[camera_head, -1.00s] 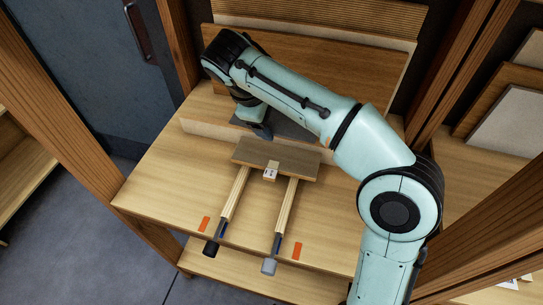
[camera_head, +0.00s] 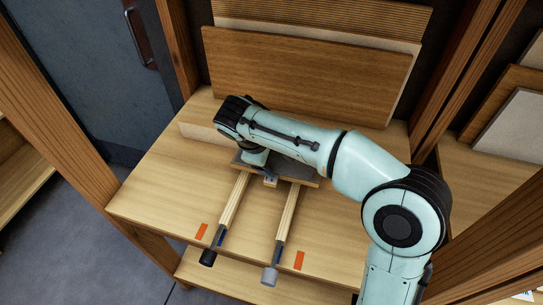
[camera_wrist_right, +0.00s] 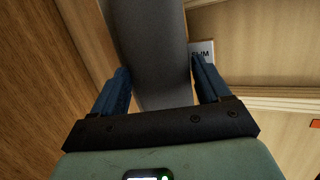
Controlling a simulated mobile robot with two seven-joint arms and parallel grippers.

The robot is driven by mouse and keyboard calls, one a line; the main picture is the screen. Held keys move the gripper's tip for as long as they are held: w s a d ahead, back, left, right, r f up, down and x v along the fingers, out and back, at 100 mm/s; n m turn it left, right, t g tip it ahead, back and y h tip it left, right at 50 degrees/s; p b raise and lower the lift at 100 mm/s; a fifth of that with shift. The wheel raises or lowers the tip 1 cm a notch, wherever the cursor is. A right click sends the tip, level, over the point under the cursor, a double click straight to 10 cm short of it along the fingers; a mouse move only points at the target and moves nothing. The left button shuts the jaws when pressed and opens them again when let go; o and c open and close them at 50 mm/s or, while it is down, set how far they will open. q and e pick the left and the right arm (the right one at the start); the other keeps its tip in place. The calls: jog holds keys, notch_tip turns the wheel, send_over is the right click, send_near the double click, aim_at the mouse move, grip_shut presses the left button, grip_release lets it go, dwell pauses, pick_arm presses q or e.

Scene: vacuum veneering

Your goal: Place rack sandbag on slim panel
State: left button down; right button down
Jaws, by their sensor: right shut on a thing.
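The dark grey rack sandbag (camera_head: 294,170) is held in my right gripper (camera_head: 268,168), low over the slim panel (camera_head: 312,184). In the right wrist view the sandbag (camera_wrist_right: 150,50) runs between the two blue fingers of the gripper (camera_wrist_right: 160,88). The slim panel lies across two wooden bars, with a small white label (camera_head: 270,182) at its front edge. The label also shows in the wrist view (camera_wrist_right: 203,50). My right arm hides part of the panel and sandbag, so I cannot tell whether they touch. My left gripper is not in view.
The two bars (camera_head: 232,203) end in dark and grey caps at the table's front. Orange marks (camera_head: 201,231) lie beside them. Large boards (camera_head: 300,75) stand upright behind. Wooden posts (camera_head: 60,120) flank the table (camera_head: 150,200), whose left part is clear.

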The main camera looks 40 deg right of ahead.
jog(key=shift+c, duration=1.1)
grip_release()
jog(key=p+v, duration=0.2)
jog(key=v, duration=1)
